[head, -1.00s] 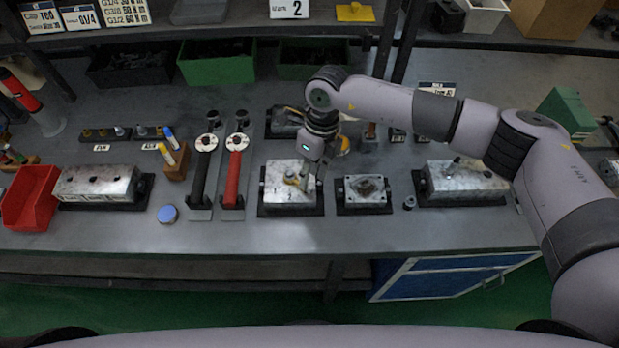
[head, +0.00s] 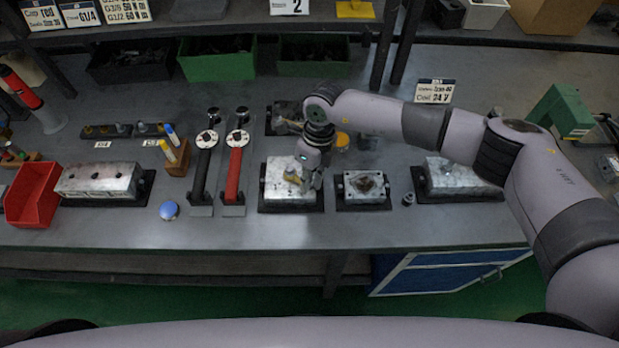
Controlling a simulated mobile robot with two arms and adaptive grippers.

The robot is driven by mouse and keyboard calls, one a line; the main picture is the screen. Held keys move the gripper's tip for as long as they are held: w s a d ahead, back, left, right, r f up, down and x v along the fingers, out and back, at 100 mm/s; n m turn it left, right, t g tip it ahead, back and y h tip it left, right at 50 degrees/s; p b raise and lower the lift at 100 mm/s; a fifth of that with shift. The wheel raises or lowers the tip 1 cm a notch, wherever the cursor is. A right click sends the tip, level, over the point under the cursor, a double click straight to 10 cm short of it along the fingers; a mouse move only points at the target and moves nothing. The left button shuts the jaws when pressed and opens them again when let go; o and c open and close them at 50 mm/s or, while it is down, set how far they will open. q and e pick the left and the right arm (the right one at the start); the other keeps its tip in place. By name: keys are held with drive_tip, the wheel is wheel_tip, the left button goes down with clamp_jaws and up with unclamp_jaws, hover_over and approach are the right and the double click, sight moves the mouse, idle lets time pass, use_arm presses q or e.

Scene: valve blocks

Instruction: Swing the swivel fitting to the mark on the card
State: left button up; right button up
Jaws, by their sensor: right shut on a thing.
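The metal valve block (head: 284,201) sits on its dark base near the middle of the bench. The brass-coloured swivel fitting (head: 291,178) is on its top, small and partly covered by my right gripper (head: 298,183). That gripper reaches down from the upper right and is shut on the fitting. The fitting's exact direction and the marks on the block are too small to read. A white card (head: 290,6) with a "2" hangs at the shelf edge above, cut by the top of the view. My left gripper is not in view.
A smaller block (head: 352,200) stands close to the right. The bench's front strip is clear.

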clamp_jaws()
